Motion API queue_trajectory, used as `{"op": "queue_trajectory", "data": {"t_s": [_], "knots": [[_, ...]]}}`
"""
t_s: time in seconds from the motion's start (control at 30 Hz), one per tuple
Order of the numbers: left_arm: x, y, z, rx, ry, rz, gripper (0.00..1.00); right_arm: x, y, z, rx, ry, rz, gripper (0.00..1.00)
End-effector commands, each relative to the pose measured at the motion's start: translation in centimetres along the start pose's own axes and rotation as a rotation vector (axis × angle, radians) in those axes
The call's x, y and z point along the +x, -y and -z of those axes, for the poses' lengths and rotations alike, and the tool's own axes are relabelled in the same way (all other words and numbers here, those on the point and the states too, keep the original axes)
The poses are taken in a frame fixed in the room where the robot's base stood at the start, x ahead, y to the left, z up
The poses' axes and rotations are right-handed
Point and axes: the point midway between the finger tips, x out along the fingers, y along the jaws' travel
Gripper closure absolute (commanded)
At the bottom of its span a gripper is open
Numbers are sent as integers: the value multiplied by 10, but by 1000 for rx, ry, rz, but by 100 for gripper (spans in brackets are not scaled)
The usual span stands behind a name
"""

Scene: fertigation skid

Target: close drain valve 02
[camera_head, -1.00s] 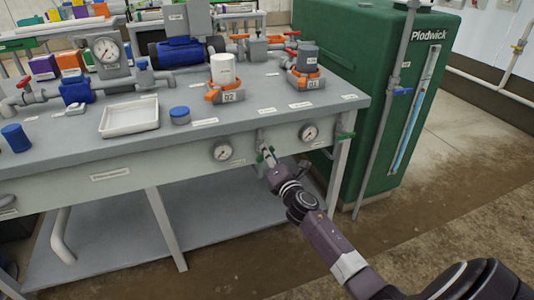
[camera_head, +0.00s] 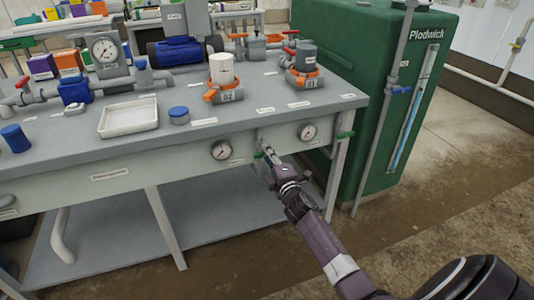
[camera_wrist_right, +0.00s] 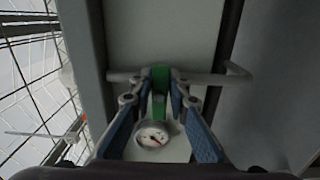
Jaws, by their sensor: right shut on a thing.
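A green valve handle (camera_wrist_right: 160,80) sits on a thin grey pipe (camera_wrist_right: 210,79) under the front edge of the bench, between two gauges. In the wrist view it lies upright in the picture, across the pipe. My right gripper (camera_head: 268,154) is at this valve, its two blue-padded fingers shut on the green handle from both sides. In the head view the fingers hide most of the handle. I cannot read a number on the valve's label. My left gripper is not in view.
A left gauge (camera_head: 221,150) and a right gauge (camera_head: 307,132) flank the valve on the bench front. Another green handle (camera_head: 345,134) is at the bench's right corner. A green tank (camera_head: 385,110) stands to the right. Open floor (camera_head: 450,160) lies beyond it.

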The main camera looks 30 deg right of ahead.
Motion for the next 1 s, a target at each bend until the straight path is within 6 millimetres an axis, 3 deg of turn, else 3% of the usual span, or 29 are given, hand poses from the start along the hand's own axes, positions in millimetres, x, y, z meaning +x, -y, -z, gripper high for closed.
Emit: {"op": "queue_trajectory", "data": {"t_s": [0.47,0.5,0.6,1.0], "knots": [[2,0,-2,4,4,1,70,0,2,0,18,1,3,100],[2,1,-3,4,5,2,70,0,2,0,18,1,3,82],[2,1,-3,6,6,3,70,0,2,0,17,1,3,71],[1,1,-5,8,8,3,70,-6,2,0,15,0,2,70]]}}
